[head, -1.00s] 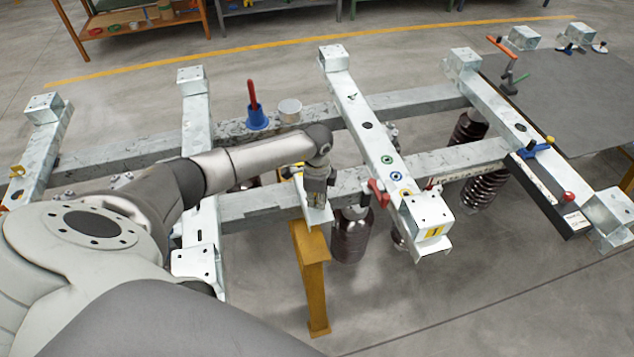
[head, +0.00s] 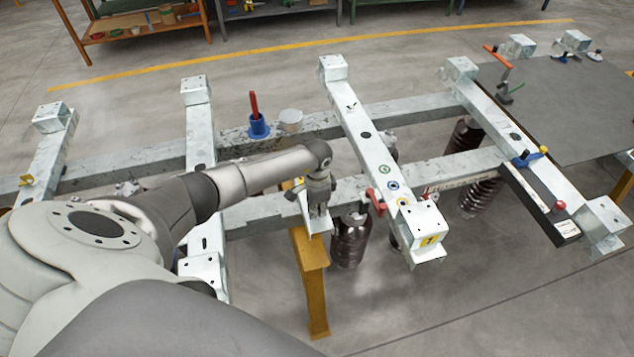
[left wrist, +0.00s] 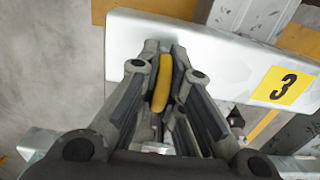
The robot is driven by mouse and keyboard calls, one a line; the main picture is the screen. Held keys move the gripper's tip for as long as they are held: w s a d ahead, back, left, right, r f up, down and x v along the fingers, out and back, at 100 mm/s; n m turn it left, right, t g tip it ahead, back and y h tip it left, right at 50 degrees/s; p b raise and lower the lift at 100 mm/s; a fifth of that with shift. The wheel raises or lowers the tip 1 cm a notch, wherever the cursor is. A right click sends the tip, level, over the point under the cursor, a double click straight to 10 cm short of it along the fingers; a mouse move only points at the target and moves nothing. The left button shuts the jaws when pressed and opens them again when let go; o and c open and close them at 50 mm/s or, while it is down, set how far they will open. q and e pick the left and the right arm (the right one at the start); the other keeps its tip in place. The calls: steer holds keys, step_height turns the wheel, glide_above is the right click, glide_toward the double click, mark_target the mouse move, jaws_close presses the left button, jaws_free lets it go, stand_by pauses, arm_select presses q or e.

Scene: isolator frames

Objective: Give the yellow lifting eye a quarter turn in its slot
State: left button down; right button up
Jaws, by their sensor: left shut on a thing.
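The yellow lifting eye (left wrist: 160,88) stands between the fingers of my left gripper (left wrist: 164,66) in the left wrist view. The fingers are shut on it, one on each side. It sits at a pale metal plate (left wrist: 215,55) bearing a yellow label with a 3 (left wrist: 283,87). The slot is hidden under the eye and fingers. In the head view my left gripper (head: 319,205) points down at a short galvanized cross piece near the middle of the frame; the eye is hidden there. My right gripper is not in view.
A galvanized beam (head: 365,135) with red clamp (head: 375,201) stands close right of the gripper. A blue cone with red handle (head: 258,125) and a pale cylinder (head: 290,120) sit behind the arm. A yellow post (head: 311,270) stands below; dark ribbed insulators (head: 350,240) hang under the frame.

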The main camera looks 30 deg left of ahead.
arm_select(q)
steer(key=c, duration=1.5)
jaws_free()
step_height(320, 180, up, 12)
